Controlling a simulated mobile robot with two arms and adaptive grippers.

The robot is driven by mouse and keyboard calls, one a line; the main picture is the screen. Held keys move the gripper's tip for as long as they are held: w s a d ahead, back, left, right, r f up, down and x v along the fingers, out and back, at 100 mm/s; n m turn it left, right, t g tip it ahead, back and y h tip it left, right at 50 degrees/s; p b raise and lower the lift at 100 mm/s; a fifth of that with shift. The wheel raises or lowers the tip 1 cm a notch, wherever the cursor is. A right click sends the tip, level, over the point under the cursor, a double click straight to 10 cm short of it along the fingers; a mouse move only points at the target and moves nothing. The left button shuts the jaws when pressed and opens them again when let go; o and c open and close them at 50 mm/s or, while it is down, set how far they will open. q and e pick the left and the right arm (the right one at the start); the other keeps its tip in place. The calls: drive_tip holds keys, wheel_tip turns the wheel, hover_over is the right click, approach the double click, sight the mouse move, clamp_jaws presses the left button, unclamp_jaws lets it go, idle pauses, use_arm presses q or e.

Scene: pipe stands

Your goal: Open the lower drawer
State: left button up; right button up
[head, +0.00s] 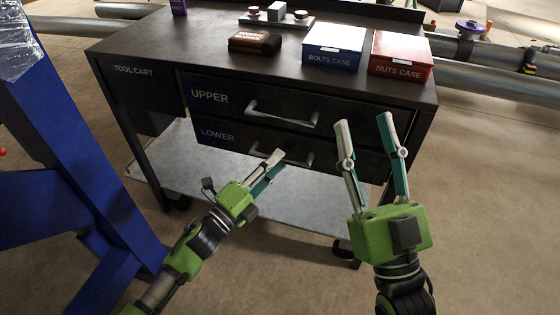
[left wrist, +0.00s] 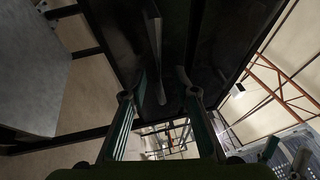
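The lower drawer (head: 218,134) of the tool cart is shut, with its bar handle (head: 294,159) partly hidden behind my left gripper. My left gripper (head: 277,160) is at the left part of this handle, with its fingers apart. In the left wrist view a handle bar (left wrist: 155,50) lies ahead, between the directions of the two spread fingers; I cannot tell whether they touch it. The upper drawer (head: 225,99) is shut above, with its own handle (head: 283,117). My right gripper (head: 363,121) is open and empty in front of the drawers' right end.
The cart top (head: 200,48) carries a bolts case (head: 333,45), a nuts case (head: 401,55) and a small dark box (head: 255,42). A grey lower shelf (head: 185,160) lies under the drawers. A blue stand (head: 60,150) is at the left. Floor is free at the right.

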use_arm(q)
drive_tip(key=shift+x, duration=1.05)
use_arm(e)
drive_tip(key=shift+s+d+r+t+y, duration=0.1)
drive_tip(key=shift+s+r+t+y, duration=0.35)
drive_tip(key=shift+s+r, duration=0.35)
drive_tip(key=shift+w, duration=0.1)
use_arm(q)
clamp_jaws()
use_arm(e)
drive_tip(key=shift+h, duration=0.25)
